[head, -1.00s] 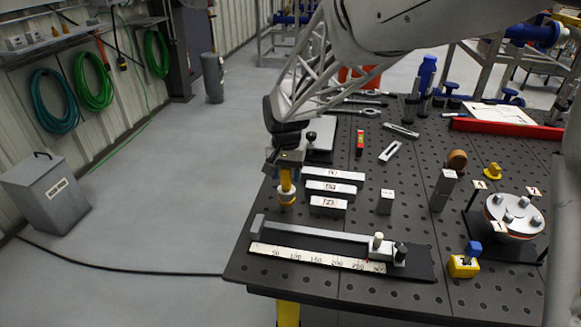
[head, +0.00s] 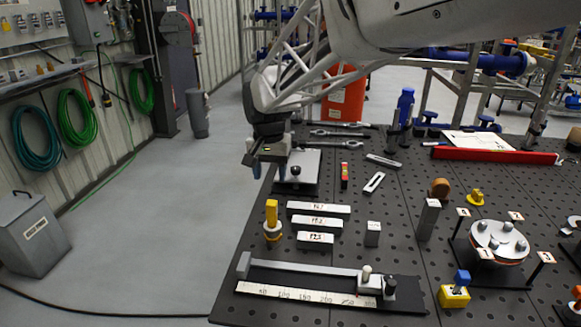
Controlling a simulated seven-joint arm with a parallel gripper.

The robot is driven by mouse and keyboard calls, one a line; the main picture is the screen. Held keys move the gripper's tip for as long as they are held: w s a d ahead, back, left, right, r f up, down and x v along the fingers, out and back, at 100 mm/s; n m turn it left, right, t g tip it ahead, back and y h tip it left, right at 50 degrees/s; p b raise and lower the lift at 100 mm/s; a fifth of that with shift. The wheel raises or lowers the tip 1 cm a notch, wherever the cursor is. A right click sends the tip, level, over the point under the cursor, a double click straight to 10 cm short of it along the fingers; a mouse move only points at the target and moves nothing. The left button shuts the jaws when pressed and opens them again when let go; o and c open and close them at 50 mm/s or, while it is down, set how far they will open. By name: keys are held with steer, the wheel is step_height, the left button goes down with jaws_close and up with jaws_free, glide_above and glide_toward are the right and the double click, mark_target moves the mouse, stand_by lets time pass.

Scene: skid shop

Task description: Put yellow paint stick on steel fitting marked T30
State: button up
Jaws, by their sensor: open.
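The yellow paint stick (head: 272,212) stands upright at the left side of the dark perforated table, in a small round holder with a pale ring (head: 272,233). My gripper (head: 269,172) is open and empty, above and apart from the stick, with its fingers pointing down. Several light steel pieces carry small labels: low bars (head: 318,209), (head: 311,222), (head: 315,238), a short block (head: 373,234) and a taller post (head: 429,219). The labels are too small to read surely, so I cannot tell which is marked T30.
A long gauge with a numbered scale (head: 300,294) lies at the front. A yellow block with a blue top (head: 455,290) and a round flange with bolts (head: 499,240) stand at the right. A flat plate (head: 305,165) and wrenches (head: 340,133) lie farther back. Bare table lies between them.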

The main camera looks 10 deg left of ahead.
steer(key=shift+r, duration=0.3)
stand_by(0.6)
steer(key=s+d+r, duration=0.1)
steer(key=s+d, duration=0.3)
steer(key=d, duration=0.3)
steer(key=s+d+r+t, duration=0.1)
steer(key=s+d, duration=0.3)
steer(key=d, duration=0.3)
steer(key=s+d+r, duration=0.2)
steer(key=s+d, duration=0.2)
steer(key=d, duration=0.2)
steer(key=s+d+f, duration=0.2)
steer(key=s+d, duration=0.4)
steer(key=s, duration=0.2)
steer(key=s+d+f+t, duration=0.1)
steer(key=s+d+f, duration=0.2)
steer(key=s+d, duration=0.4)
steer(key=shift+s+d+t, duration=0.2)
steer(key=shift+s+t, duration=0.1)
steer(key=shift+s, duration=0.95)
